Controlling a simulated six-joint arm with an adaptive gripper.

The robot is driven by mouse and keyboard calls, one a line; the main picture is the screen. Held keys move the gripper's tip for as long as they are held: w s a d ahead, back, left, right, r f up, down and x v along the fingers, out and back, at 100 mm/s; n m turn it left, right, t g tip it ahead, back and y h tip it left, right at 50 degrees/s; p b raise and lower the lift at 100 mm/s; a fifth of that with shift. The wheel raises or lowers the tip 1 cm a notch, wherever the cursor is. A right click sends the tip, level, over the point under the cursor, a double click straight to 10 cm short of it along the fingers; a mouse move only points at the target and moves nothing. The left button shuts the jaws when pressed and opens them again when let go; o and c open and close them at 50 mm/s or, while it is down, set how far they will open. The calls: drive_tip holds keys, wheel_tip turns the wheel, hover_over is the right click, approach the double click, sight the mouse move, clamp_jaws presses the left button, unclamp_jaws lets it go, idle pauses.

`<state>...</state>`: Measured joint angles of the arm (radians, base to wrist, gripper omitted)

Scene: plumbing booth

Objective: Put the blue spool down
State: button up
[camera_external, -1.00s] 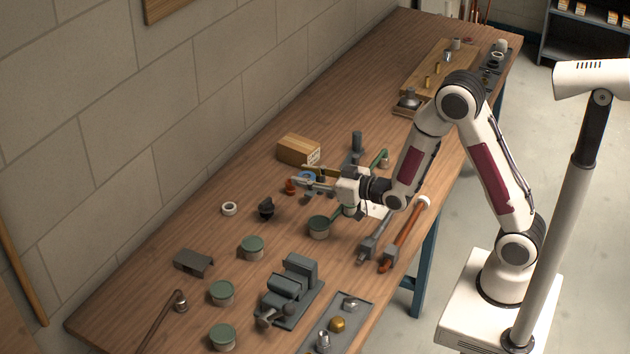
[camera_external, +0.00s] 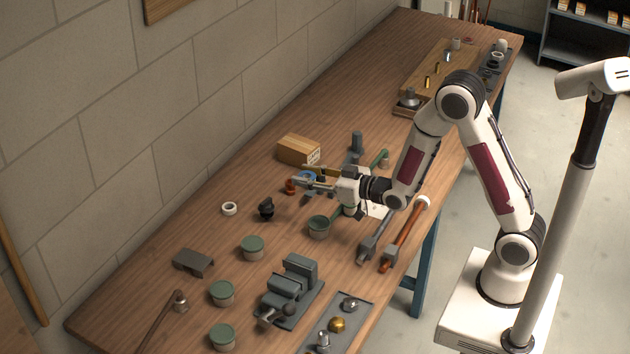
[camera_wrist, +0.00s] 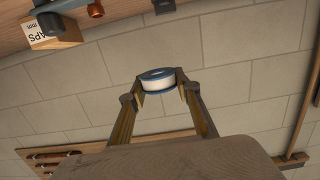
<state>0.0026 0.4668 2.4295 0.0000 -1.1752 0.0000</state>
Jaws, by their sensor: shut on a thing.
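The blue spool (camera_wrist: 158,80) is a short roll with blue rims and a white middle. In the wrist view it sits between the two fingertips of my gripper (camera_wrist: 160,88), which is shut on it. In the external view the blue spool (camera_external: 307,176) shows as a small blue patch at the tip of my gripper (camera_external: 308,181), partly hidden by the fingers. The gripper points left, low over the wooden bench (camera_external: 215,263). I cannot tell whether the spool touches the bench.
A cardboard box (camera_external: 299,150) stands just behind the gripper. An orange-brown fitting (camera_external: 290,187) and a black fitting (camera_external: 266,208) are close by on the left. A white tape roll (camera_external: 229,208) and a green-lidded tin (camera_external: 252,247) stand further off. Bare bench lies left of the box.

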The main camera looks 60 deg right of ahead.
drive_tip(key=s+d+f+m+h, duration=0.2)
drive_tip(key=d+m+h, duration=0.15)
drive_tip(key=d, duration=0.95)
drive_tip(key=m+g+h, duration=0.5)
drive_tip(key=h, duration=0.3)
hover_over(440, 162)
drive_tip(key=shift+a+f, duration=0.15)
drive_tip(key=shift+f, duration=1.8)
drive_tip(key=shift+f, duration=0.1)
drive_tip(key=shift+f, duration=2.85)
drive_tip(key=shift+f, duration=0.1)
drive_tip(key=shift+f, duration=1.95)
